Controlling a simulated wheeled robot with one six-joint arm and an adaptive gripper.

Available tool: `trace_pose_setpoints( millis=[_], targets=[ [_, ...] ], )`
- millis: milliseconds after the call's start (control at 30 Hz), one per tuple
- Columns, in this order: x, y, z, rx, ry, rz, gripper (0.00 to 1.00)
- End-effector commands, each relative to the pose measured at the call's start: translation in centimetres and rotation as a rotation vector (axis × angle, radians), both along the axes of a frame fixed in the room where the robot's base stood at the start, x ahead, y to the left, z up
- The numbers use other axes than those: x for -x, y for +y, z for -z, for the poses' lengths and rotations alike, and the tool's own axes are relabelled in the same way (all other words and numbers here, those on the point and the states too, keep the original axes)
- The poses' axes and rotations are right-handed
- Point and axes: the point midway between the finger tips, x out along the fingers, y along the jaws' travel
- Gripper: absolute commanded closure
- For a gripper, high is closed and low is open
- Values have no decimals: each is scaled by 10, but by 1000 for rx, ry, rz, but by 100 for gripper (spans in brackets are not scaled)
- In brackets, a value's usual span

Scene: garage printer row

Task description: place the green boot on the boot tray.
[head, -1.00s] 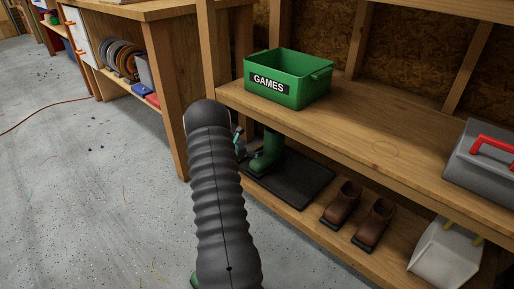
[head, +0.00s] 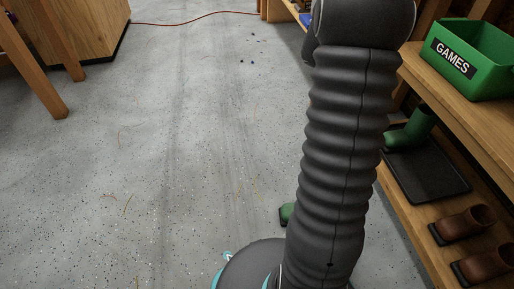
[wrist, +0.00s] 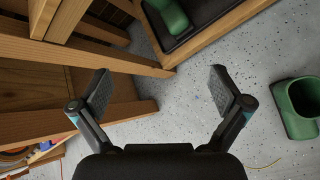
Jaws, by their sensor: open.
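One green boot (head: 287,213) is on the floor, mostly hidden behind my arm in the head view. The wrist view shows this boot (wrist: 292,122) at the right edge, its open top visible, apart from my gripper. A second green boot (head: 414,128) stands on the dark boot tray (head: 440,178) on the low shelf. In the wrist view, that boot (wrist: 172,16) and the tray (wrist: 205,20) are at the top. My gripper (wrist: 160,88) is open and empty, with bare floor and a shelf post between its fingers. My arm hides it in the head view.
A pair of brown shoes (head: 465,226) stands on the low shelf beside the tray. A green GAMES bin (head: 470,60) is on the shelf above. Wooden posts and boards (wrist: 120,60) are close to my gripper's left finger. The floor to the left (head: 170,150) is open.

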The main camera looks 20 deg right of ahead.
Motion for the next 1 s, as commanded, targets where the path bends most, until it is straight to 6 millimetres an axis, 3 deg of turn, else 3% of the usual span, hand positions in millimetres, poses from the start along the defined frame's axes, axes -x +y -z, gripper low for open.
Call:
trace_pose_setpoints(
  millis=[100,400,800,1000],
  targets=[
    [6,53,-29,-54,-137,44,0],
    [40,182,-70,-255,-450,159,0],
    [113,338,-88,-638,-775,312,0],
    [150,397,-86,-840,-864,382,0]
  ],
)
